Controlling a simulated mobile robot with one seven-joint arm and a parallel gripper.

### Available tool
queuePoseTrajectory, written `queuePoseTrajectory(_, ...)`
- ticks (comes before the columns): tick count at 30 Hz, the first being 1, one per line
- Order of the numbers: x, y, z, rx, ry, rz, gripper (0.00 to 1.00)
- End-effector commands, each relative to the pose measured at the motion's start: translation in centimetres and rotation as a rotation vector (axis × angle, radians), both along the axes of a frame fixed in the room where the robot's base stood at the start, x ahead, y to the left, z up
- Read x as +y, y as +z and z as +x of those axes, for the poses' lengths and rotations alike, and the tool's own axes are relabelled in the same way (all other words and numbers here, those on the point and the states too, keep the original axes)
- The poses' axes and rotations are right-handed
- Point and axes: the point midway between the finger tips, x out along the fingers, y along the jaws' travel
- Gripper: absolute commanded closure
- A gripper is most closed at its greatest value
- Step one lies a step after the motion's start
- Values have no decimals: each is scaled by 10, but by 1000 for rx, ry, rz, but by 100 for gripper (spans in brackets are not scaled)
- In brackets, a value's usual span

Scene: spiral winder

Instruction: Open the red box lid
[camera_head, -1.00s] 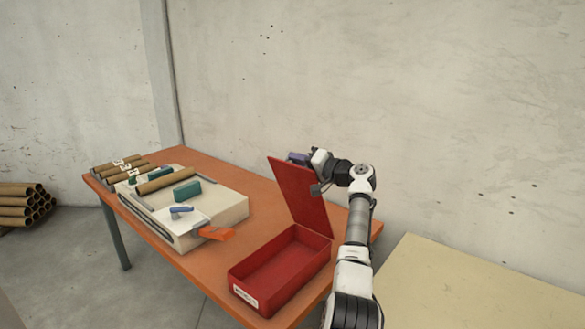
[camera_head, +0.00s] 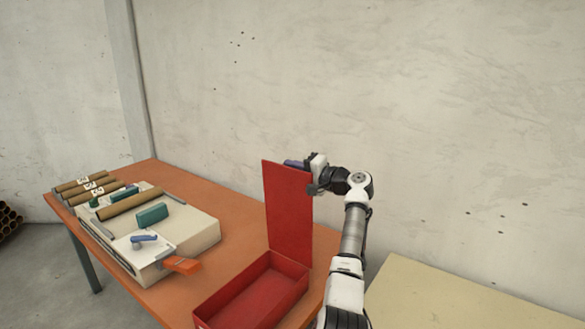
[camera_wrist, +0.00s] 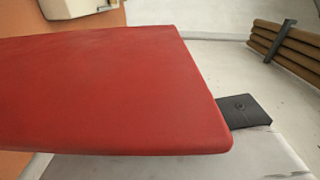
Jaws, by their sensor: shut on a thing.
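The red box (camera_head: 255,298) sits on the orange table, and its inside looks empty. Its red lid (camera_head: 287,212) is raised and stands about upright at the back of the box. My gripper (camera_head: 304,167) is at the lid's upper right corner and is shut on the lid edge. The lid (camera_wrist: 110,90) fills much of the wrist view and hides most of the gripper; a dark finger piece (camera_wrist: 244,111) shows past its edge.
A pale winding machine (camera_head: 190,236) with an orange handle (camera_head: 182,265) stands left of the box. Several brown tubes (camera_head: 85,188) lie at the table's far left end. A wall is behind the table (camera_head: 225,256). A beige surface (camera_head: 450,300) is at the right.

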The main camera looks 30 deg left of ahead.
Motion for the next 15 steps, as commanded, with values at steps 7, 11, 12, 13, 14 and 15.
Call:
queuePoseTrajectory(7, 0, -2, 0, 2, -1, 0, 100)
queuePoseTrajectory(11, 0, -2, 0, 2, 0, -1, 74)
queuePoseTrajectory(12, 0, -2, 0, 1, 0, -1, 69)
queuePoseTrajectory(13, 0, -2, 0, 1, 0, -1, 66)
queuePoseTrajectory(14, 0, -1, 0, 1, 0, -1, 66)
queuePoseTrajectory(15, 0, -1, 0, 1, 0, -1, 66)
